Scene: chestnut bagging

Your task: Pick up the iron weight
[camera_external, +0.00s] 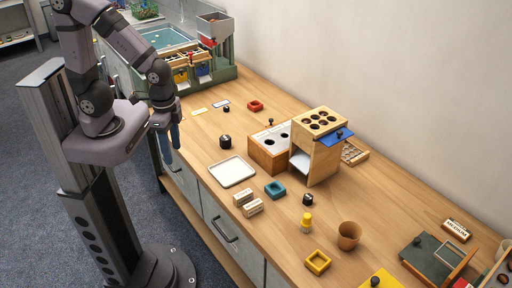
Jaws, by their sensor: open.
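Several small dark knobbed pieces that look like iron weights stand on the wooden bench. One dark weight (225,141) is above the white tray, another dark weight (307,200) is right of the teal square frame, and a smaller dark piece (226,108) is farther back. I cannot tell which is the iron weight meant. My gripper (171,146) hangs at the bench's left edge, open, with blue fingers pointing down. It is empty and clear of all the weights.
A white tray (232,172), wooden box with holes (267,154), taller wooden stand (318,165), teal frame (275,190), yellow piece (306,224) and brown cup (349,236) stand on the bench (390,206). Bare bench lies around the weight above the tray.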

